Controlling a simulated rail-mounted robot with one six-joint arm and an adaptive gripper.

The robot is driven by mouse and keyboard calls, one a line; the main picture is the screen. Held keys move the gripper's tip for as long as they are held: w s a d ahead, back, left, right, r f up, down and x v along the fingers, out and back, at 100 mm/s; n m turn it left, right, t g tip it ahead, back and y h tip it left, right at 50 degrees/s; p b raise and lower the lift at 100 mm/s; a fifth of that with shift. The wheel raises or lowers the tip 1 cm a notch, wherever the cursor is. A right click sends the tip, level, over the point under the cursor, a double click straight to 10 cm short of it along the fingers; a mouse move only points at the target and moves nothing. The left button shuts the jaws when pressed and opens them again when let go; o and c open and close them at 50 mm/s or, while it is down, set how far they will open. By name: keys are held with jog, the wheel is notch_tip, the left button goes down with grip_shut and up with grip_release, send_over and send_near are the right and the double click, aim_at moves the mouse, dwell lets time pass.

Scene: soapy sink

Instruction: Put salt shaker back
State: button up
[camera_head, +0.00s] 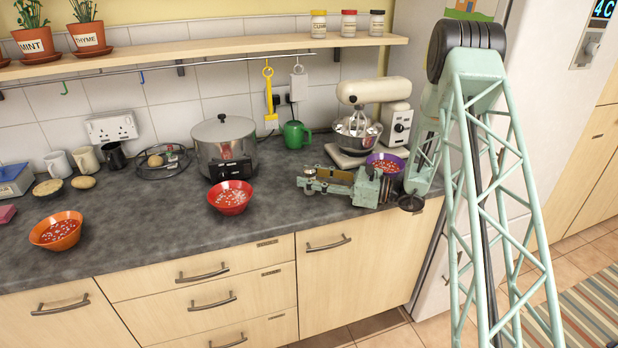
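My gripper (308,182) is low over the counter at the middle right, pointing left, in front of the green mug. Its two pale green fingers show one behind the other. A small pale shape shows at the fingertips, but it is too small to tell whether it is a held thing or part of the gripper. I cannot make out a salt shaker for certain. Three small jars stand on the wall shelf (220,50): one with a yellow lid (318,24), one with a red lid (348,24) and one with a black lid (377,23).
A steel pot (224,148), red bowl (230,198), orange bowl (56,232) and green mug (295,135) stand on the counter (150,225). A stand mixer (372,93) and purple bowl (386,163) are close by my gripper. Bare counter lies between the two front bowls.

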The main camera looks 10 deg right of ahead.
jog(key=shift+r, duration=0.15)
jog(key=shift+p+v, duration=0.85)
jog(key=shift+v, duration=5.15)
jog(key=shift+s+a+r, duration=0.15)
jog(key=shift+a+r, duration=0.2)
jog(key=s+a+r+n+g+h, duration=0.3)
jog(key=s+a+r+n+g, duration=0.65)
jog(key=s+a+r, duration=0.8)
jog(key=s+a+r+n+h, duration=0.1)
jog(key=s+r+n+h, duration=0.15)
jog(key=s, duration=0.55)
jog(key=s+r+n+h, duration=0.1)
jog(key=s+n+h, duration=0.15)
jog(key=s, duration=0.45)
jog(key=s+d+r+n+t+h, duration=0.2)
jog(key=s+d+n+h, duration=0.1)
jog(key=s, duration=0.7)
jog(key=s+d+r+n+t+h, duration=0.2)
jog(key=s+d+n, duration=0.4)
jog(key=s, duration=0.4)
jog(key=shift+s+r+h, duration=0.2)
jog(key=shift+r+h, duration=0.6)
jog(key=shift+h, duration=0.5)
